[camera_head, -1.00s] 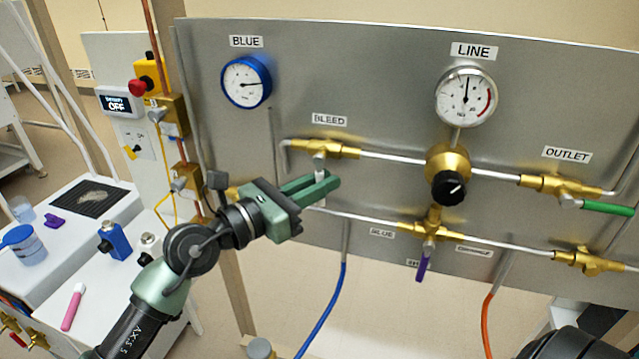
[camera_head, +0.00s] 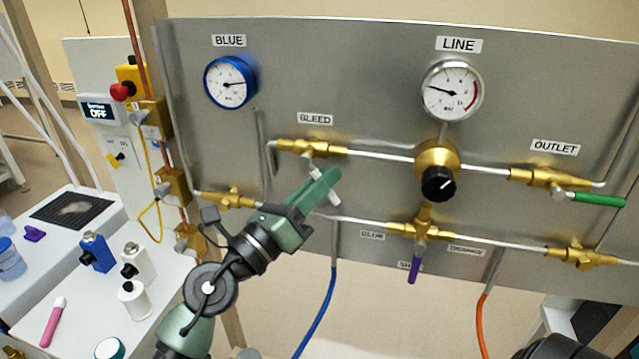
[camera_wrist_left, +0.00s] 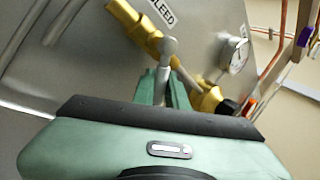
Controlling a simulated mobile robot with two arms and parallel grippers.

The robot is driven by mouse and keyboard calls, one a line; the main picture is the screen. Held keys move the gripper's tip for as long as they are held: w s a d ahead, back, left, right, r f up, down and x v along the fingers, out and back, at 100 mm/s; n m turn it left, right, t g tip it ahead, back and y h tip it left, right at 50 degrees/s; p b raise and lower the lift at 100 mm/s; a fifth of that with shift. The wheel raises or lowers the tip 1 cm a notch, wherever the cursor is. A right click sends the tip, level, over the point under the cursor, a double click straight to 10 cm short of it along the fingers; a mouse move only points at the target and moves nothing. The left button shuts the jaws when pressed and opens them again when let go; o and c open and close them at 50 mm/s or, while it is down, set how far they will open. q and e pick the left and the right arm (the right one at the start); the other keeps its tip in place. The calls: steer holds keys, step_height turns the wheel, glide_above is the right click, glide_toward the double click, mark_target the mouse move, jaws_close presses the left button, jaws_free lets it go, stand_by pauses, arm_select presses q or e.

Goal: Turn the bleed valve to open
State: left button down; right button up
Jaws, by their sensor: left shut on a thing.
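The bleed valve is a brass fitting (camera_head: 310,149) under the BLEED label, on the upper pipe of the steel panel. Its pale lever (camera_head: 334,195) slants down and to the right from the fitting. My left gripper (camera_head: 325,182) is shut on this lever, whose end shows past the green fingers. In the left wrist view the grey lever (camera_wrist_left: 168,48) runs from the brass fitting (camera_wrist_left: 133,25) down between my fingers (camera_wrist_left: 164,90). The fingers hide part of the lever. My right gripper is not visible.
The LINE gauge (camera_head: 452,91) has its needle pointing left. A black-knobbed regulator (camera_head: 438,183), purple lever (camera_head: 414,270) and green outlet lever (camera_head: 600,199) are to the right. The lower pipe (camera_head: 365,221) runs close below my fingers. Bottles stand on the left bench (camera_head: 85,300).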

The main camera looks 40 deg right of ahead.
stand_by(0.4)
arm_select(q)
steer(key=c, duration=1.4)
jaws_free()
steer(key=shift+c, duration=0.2)
steer(key=b+v, duration=0.1)
steer(key=v, duration=0.7)
steer(key=shift+c, duration=0.3)
